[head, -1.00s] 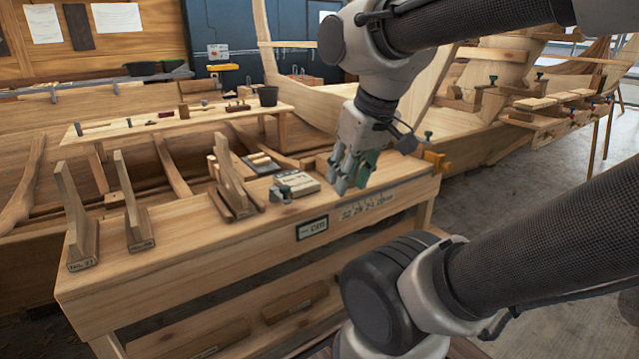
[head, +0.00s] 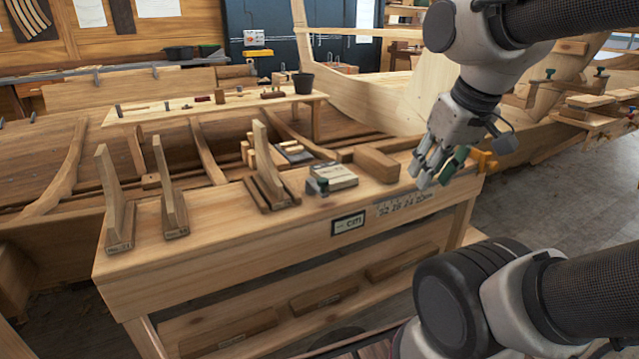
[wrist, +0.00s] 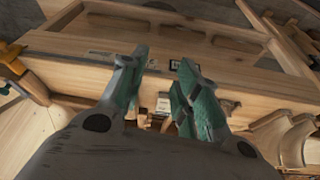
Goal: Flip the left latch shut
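I cannot make out a latch for certain in either view. A small grey and green fitting (head: 318,186) sits on the bench top beside a pale flat box (head: 334,174); its details are too small to read. My gripper (head: 430,180) hangs above the right end of the bench, fingers pointing down, clear of the fitting and to its right. The wrist view shows its two green-padded fingers (wrist: 158,68) apart with nothing between them. The bench lies beyond them.
The wooden bench (head: 240,240) carries upright wooden frames (head: 270,165) to the left and a wooden block (head: 376,164) near my gripper. An orange clamp (head: 485,162) is at its right end. A boat hull stands behind. Grey floor is open at the right.

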